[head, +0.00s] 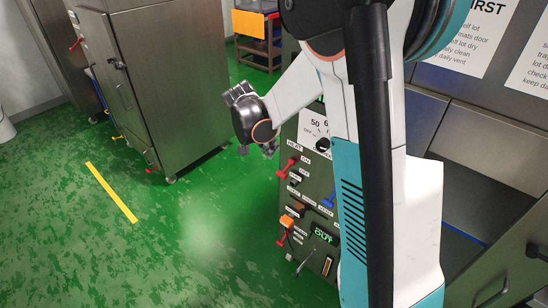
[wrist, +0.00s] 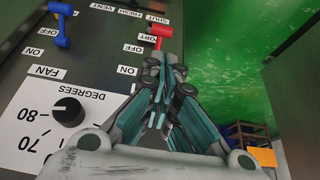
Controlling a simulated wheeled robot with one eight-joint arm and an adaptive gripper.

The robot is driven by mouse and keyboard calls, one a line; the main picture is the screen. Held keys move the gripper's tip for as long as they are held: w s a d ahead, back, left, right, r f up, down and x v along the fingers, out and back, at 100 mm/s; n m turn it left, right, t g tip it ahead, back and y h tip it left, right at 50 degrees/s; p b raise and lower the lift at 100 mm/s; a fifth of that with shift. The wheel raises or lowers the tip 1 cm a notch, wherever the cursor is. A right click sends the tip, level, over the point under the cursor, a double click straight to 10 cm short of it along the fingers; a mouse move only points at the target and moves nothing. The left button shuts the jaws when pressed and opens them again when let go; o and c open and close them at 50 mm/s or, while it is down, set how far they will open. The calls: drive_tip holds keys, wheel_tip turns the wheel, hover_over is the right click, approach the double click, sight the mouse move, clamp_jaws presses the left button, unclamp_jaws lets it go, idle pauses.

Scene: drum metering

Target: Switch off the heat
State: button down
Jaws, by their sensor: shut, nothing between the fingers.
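The dark control panel (head: 300,185) stands below and right of my gripper in the head view. A HEAT label (head: 294,146) is near its upper left, with a red lever (head: 288,167) just below. In the wrist view a red lever (wrist: 158,32) shows beyond my fingertips, with ON and OFF labels beside it. Whether it points to ON or OFF is unclear. My gripper (head: 256,150) is shut and empty, its fingers pointing toward the red lever in the wrist view (wrist: 160,62). I cannot tell whether they touch. The lettering behind the fingers is hidden.
A FAN blue lever (wrist: 61,28) and a DEGREES dial (wrist: 68,112) sit beside the red lever. Lower on the panel are another red lever (head: 283,239) and a green display (head: 324,236). A steel cabinet (head: 165,75) stands left.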

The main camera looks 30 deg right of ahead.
sight(283, 173)
drive_tip(key=b+x, duration=0.5)
drive_tip(key=x, duration=0.8)
drive_tip(key=shift+d+f, duration=0.1)
drive_tip(key=shift+f, duration=0.05)
drive_tip(key=shift+f+b, duration=0.6)
drive_tip(key=shift+f, duration=0.35)
drive_tip(key=shift+s, duration=0.1)
drive_tip(key=shift+r, duration=0.1)
